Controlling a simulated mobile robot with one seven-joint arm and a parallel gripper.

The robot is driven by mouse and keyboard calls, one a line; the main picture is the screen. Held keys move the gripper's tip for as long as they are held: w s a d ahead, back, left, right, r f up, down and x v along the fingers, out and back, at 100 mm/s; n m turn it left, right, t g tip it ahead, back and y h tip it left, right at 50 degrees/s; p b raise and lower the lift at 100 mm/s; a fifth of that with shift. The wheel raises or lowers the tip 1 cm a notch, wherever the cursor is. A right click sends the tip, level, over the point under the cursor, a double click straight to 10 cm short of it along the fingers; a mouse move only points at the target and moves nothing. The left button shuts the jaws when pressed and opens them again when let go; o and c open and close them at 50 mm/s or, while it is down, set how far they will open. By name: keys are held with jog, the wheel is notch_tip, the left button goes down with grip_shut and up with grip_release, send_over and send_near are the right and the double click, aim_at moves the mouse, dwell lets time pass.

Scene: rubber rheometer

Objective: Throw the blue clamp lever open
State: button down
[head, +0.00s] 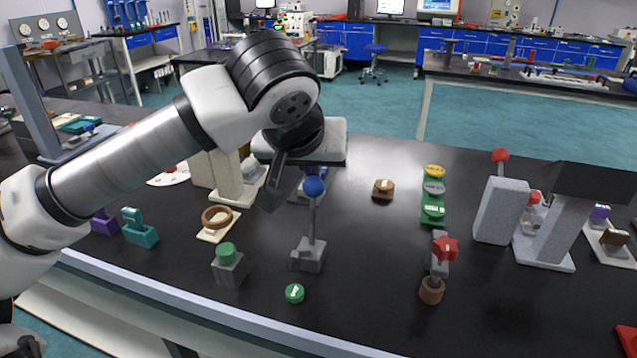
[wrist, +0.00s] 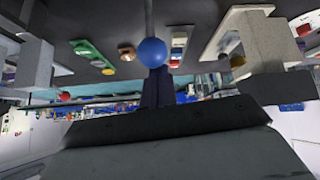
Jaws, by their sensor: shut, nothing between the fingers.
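The blue clamp lever (head: 314,187) is a blue ball on a thin grey rod. The rod stands nearly upright on a grey block base (head: 309,256) in the middle of the black bench. My gripper (head: 270,200) points down just left of the ball in the head view. In the wrist view the blue ball (wrist: 152,52) is at the tips of my dark fingers (wrist: 157,88), which are together and hold nothing. I cannot tell whether the fingers touch the ball.
A green-topped block (head: 228,267) and a green disc (head: 294,293) sit close to the lever base. A red-handled valve (head: 441,255) stands to the right. A brown ring on a cream plate (head: 216,222) lies left. Bare bench separates the lever from the valve.

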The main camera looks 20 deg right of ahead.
jog(key=b, duration=0.1)
jog(key=s+a+t+h+b, duration=0.1)
jog(key=s+t+b, duration=0.1)
jog(key=b, duration=0.1)
jog(key=shift+s+a+f, duration=0.25)
jog(key=shift+a, duration=0.1)
jog(key=shift+s+a+r+t+h+b, duration=0.25)
jog(key=shift+s+t+h+b, duration=0.15)
jog(key=shift+b, duration=0.25)
